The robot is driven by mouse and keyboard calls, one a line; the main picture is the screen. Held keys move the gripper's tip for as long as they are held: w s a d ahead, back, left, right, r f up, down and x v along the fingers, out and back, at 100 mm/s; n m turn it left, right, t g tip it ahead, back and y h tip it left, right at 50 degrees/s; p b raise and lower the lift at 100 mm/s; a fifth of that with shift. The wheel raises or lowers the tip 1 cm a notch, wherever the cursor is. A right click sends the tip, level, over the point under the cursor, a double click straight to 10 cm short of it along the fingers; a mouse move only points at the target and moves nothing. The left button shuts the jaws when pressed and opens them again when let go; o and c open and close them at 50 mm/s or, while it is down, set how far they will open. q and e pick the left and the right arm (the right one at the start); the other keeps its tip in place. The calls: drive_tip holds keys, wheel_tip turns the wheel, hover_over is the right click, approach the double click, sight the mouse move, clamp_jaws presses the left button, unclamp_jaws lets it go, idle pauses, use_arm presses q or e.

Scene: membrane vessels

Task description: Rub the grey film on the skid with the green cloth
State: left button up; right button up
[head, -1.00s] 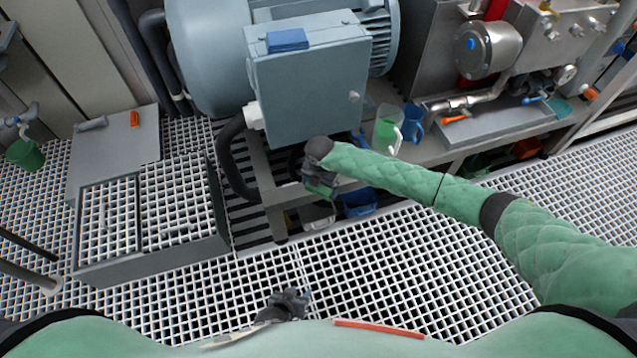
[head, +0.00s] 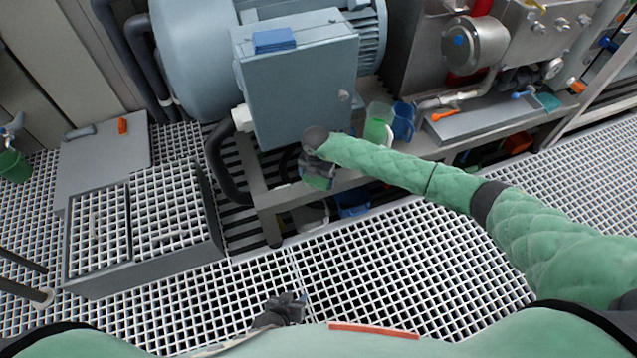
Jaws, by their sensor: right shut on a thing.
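The grey steel skid (head: 268,198) carries the blue-grey motor and its box. My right gripper (head: 317,168) is over the skid's front rail, just below the box. It is shut on the green cloth (head: 318,182), which shows as a small green patch beneath the fingers. I cannot tell whether the cloth touches the rail. I cannot make out the grey film; the gripper and forearm cover part of the rail. My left gripper (head: 290,304) is low in the view over the floor grating, apart from the skid. Its fingers are too small and dark to read.
A clear green jug (head: 378,122) and a blue mug (head: 403,122) stand on the skid right of the gripper. A blue bin (head: 353,203) sits under the rail. A metal tray (head: 485,121) is farther right. A grated step (head: 165,215) stands left. Front grating is clear.

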sight(327, 182)
drive_tip(key=shift+w+a+f, duration=0.1)
drive_tip(key=shift+w, duration=0.25)
drive_tip(key=shift+w+d, duration=0.25)
drive_tip(key=shift+d, duration=0.45)
drive_tip(key=shift+w+d, duration=0.25)
drive_tip(key=shift+d, duration=0.45)
drive_tip(key=shift+s+d+r+p, duration=0.15)
drive_tip(key=shift+s+p, duration=0.2)
drive_tip(key=shift+s, duration=0.05)
drive_tip(key=shift+s+d+r+p, duration=0.1)
drive_tip(key=shift+s+p, duration=0.2)
drive_tip(key=shift+s, duration=0.05)
drive_tip(key=shift+s+d+f+p, duration=0.1)
drive_tip(key=shift+s+d+p, duration=0.15)
drive_tip(key=shift+s+p, duration=0.45)
drive_tip(key=shift+s+d+f, duration=0.1)
drive_tip(key=shift+s+f, duration=0.05)
drive_tip(key=shift+s, duration=0.35)
drive_tip(key=shift+r+p, duration=2.1)
drive_tip(key=shift+r, duration=0.95)
